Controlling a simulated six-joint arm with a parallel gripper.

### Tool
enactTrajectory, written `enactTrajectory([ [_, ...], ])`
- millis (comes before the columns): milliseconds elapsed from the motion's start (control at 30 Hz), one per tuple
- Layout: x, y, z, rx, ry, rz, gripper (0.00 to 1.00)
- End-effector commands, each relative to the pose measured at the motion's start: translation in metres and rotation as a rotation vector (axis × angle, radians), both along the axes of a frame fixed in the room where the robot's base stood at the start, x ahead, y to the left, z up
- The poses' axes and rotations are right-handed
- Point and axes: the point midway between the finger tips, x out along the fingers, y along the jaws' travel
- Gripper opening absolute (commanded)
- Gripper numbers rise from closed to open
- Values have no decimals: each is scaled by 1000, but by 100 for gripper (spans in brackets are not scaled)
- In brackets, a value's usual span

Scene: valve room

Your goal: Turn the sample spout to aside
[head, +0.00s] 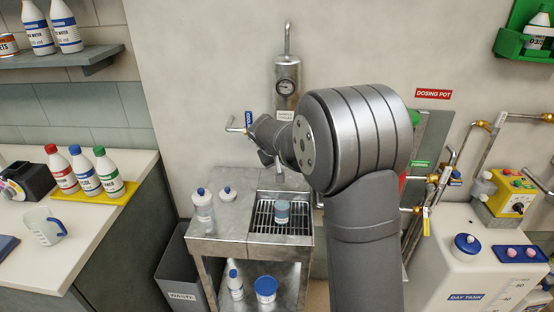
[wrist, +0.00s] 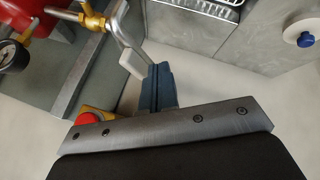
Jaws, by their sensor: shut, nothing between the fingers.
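In the wrist view, a bright bent metal tube (wrist: 132,38), which looks like the sample spout, runs from a brass fitting (wrist: 92,20) down towards my gripper (wrist: 157,85). A pale grey piece (wrist: 132,64) sits right beside the fingers; I cannot tell whether they touch. My gripper is shut with nothing in it. In the head view, my gripper (head: 264,157) is in front of the wall below the sample cooler (head: 287,80), above the steel sink stand. My wrist and forearm hide much of that area, and the spout is not clear there.
A small tap with a pale end (head: 234,124) sticks out left of my gripper. The steel stand (head: 215,228) holds a white bottle (head: 203,205) and a cup (head: 283,210) on the grating. Dosing pipes (head: 489,140) and the day tank (head: 450,265) are at the right.

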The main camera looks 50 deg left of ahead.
Motion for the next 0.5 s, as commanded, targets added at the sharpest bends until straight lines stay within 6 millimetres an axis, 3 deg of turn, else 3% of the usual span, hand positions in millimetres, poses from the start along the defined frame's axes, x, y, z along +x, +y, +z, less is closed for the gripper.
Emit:
enactTrajectory([
  [200,17,-5,0,-1,1,1,0],
  [500,18,-6,0,-1,2,2,0],
])
